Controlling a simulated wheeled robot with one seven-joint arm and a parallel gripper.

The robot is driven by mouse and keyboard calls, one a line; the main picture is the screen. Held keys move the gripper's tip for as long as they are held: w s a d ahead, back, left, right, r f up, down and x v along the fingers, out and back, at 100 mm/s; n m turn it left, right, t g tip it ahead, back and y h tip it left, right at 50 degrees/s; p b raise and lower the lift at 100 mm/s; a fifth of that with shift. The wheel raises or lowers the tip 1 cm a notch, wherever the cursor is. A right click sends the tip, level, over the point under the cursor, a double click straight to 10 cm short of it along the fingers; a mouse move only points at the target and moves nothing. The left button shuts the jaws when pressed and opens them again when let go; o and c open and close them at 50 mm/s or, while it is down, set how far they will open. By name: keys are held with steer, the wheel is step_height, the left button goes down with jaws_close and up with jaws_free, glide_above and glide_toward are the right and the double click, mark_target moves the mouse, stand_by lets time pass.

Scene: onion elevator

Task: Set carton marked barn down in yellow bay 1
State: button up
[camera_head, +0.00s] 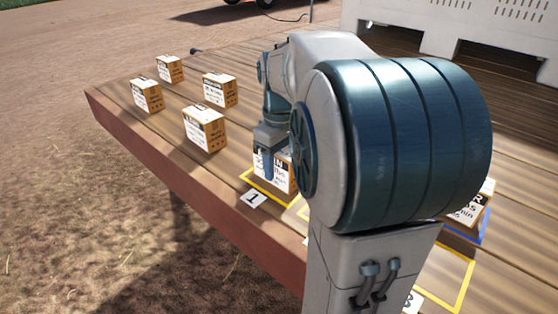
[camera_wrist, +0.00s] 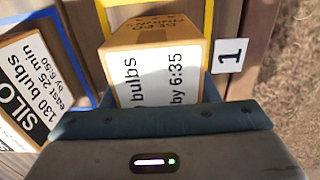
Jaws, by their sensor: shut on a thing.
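My gripper (camera_head: 268,160) is shut on a carton (camera_head: 288,177) with a white label, at yellow bay 1. In the wrist view, the held carton (camera_wrist: 160,80) shows "bulbs" and "by 6:35"; the fingers hide the rest, so its name cannot be read. The yellow outline of bay 1 (camera_head: 262,190) runs along the carton's near side. It also shows to both sides of the carton in the wrist view (camera_wrist: 208,20). The carton looks upright and within the outline; whether its base touches the boards is unclear. The number 1 card (camera_head: 254,198) lies beside the bay.
A carton marked SILO (camera_wrist: 28,85) stands close by in a blue bay. Several cartons, one of them here (camera_head: 205,128), stand at the table's left part. Another carton (camera_head: 470,212) is in a blue bay at right. An empty-looking yellow bay (camera_head: 462,285) lies nearer. My arm hides the middle.

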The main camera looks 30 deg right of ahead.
steer(key=o, duration=1.3)
step_height(320, 180, up, 12)
steer(key=shift+r+p, duration=0.2)
steer(key=shift+p, duration=0.6)
